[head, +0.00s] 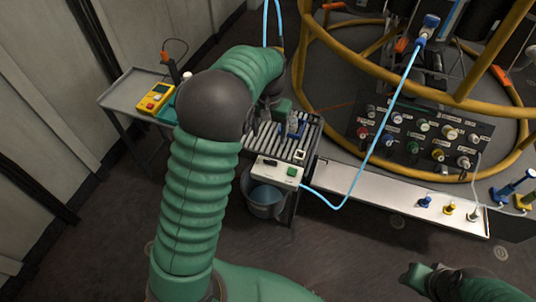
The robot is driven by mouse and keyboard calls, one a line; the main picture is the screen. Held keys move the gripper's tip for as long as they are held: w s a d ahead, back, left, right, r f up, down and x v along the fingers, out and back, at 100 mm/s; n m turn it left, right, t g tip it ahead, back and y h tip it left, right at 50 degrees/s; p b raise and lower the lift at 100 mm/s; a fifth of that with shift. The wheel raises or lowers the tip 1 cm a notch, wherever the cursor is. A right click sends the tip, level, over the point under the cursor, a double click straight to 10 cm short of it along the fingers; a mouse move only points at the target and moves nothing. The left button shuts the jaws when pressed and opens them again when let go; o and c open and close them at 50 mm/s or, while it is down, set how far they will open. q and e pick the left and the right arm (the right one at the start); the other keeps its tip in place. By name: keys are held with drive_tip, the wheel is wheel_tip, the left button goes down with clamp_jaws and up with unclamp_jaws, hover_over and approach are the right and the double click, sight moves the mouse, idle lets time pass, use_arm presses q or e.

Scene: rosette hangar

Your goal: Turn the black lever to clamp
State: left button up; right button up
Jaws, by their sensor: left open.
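My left arm reaches up from the bottom and bends over toward a small roller table (313,138). My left gripper (266,128), dark and partly hidden by my own arm, is open above the left part of the rollers. A blue-and-grey fitting (292,126) stands on the rollers just right of it. I cannot make out the black lever for certain; small dark parts near the fingers are too small to tell apart. My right gripper (416,277) is low at the bottom right, away from the table, and its finger opening is unclear.
A white box with a green button (277,172) is on the table's front, above a grey bucket (264,198). A black connector panel (420,137) and yellow tube rings (332,44) stand right. A blue hose (372,150) loops between. A side cart (125,92) holds a yellow meter (155,99).

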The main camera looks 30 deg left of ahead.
sight(271, 160)
use_arm(q)
drive_tip(key=f+b, duration=0.1)
drive_tip(key=f, duration=0.3)
drive_tip(key=f+b, duration=0.1)
drive_tip(key=f, duration=0.3)
drive_tip(key=f+b, duration=0.1)
drive_tip(key=f, duration=0.3)
drive_tip(key=shift+d+f, duration=0.3)
drive_tip(key=shift+d, duration=0.05)
drive_tip(key=shift+w+f, duration=0.1)
drive_tip(key=shift+f, duration=0.25)
drive_tip(key=shift+a+f, duration=0.15)
drive_tip(key=shift+a, duration=0.05)
drive_tip(key=shift+c, duration=0.5)
drive_tip(key=shift+d, duration=0.1)
drive_tip(key=c, duration=1.3)
drive_tip(key=shift+o, duration=0.2)
